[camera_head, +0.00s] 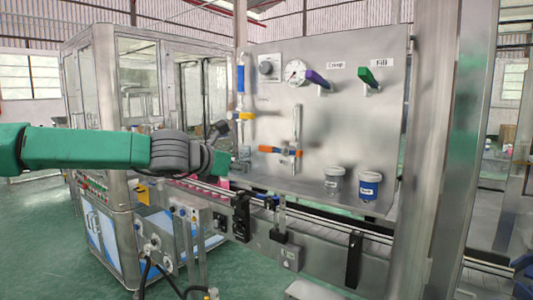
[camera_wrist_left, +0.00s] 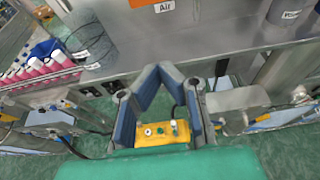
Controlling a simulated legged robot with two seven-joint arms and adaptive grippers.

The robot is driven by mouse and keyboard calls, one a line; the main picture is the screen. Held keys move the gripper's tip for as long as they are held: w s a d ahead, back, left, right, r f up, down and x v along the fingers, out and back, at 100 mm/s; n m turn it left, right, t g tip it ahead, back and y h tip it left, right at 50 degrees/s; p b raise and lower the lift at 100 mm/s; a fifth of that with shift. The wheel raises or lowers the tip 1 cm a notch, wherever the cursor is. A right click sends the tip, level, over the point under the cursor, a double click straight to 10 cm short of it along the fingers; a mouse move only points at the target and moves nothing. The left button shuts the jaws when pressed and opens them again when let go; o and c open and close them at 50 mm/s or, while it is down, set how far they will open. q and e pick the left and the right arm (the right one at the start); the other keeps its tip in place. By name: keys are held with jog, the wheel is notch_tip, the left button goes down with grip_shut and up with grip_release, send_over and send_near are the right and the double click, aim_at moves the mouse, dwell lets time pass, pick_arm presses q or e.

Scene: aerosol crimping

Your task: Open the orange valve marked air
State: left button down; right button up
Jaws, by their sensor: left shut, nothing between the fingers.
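The handle lies roughly level. My right gripper is not in view.
A yellow-orange handle (camera_head: 243,116) sits on a pipe at the panel's left edge. Purple (camera_head: 317,78) and green (camera_head: 366,75) handles are higher right. A conveyor with pink cans (camera_wrist_left: 35,68) runs below.

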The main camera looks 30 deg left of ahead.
aim_at(264, 183)
pick_arm(q)
jog(key=x, duration=1)
jog(key=shift+r, duration=0.1)
jog(key=r+p, duration=0.1)
jog(key=r, duration=0.1)
jog(key=r+p, duration=0.1)
jog(key=shift+s+a+r, duration=0.2)
jog(key=shift+r, duration=0.45)
jog(key=shift+w+f, duration=0.1)
